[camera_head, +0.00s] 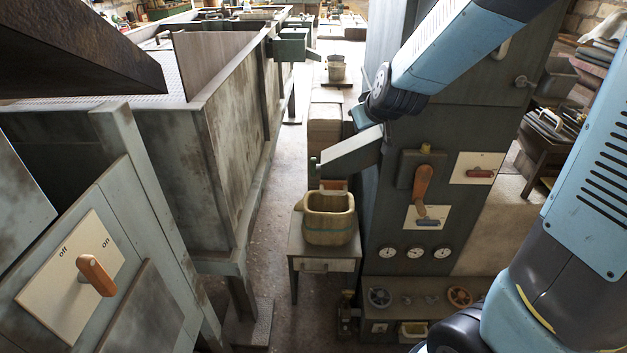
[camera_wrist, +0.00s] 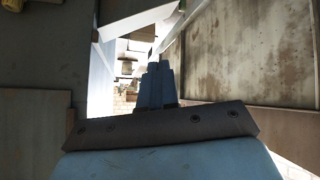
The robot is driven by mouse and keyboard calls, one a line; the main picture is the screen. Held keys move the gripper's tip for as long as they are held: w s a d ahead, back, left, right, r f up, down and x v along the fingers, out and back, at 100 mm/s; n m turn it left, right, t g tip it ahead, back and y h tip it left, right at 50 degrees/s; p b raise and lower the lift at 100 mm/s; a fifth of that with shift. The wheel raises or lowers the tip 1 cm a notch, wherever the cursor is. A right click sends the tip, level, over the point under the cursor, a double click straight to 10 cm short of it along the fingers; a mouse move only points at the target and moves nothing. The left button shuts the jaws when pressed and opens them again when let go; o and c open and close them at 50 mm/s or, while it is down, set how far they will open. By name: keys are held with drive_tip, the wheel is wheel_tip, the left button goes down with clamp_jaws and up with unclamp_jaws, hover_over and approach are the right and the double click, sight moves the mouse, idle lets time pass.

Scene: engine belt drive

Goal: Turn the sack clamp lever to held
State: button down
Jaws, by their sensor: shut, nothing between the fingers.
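An orange-handled lever (camera_head: 422,186) hangs from a dark bracket on the grey-green machine cabinet, over a pale plate whose lettering is too small to read. A small red handle (camera_head: 480,173) sits on another pale plate to its right. I cannot tell which of these is the sack clamp lever. My gripper (camera_wrist: 157,80) is shut and empty in the wrist view, its fingers pointing away over the aisle. In the head view its fingers are mostly hidden behind my dark wrist, up and left of the orange lever and apart from it. No lever shows in the wrist view.
A spout (camera_head: 347,154) juts from the cabinet just below my wrist. At left, an on/off panel (camera_head: 70,280) carries an orange lever (camera_head: 97,276). The aisle floor between is free.

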drive_tip(key=w+a+f+n+t, duration=0.1)
drive_tip(key=w+a+f+n, duration=0.1)
drive_tip(key=w+a+f, duration=0.5)
drive_tip(key=n+t+h, duration=0.3)
drive_tip(key=n+t, duration=0.5)
drive_tip(key=n, duration=0.2)
approach(314, 174)
drive_tip(key=w, duration=0.7)
drive_tip(key=shift+d+r, duration=0.2)
drive_tip(key=shift+r, duration=0.1)
drive_tip(key=shift+a, duration=0.15)
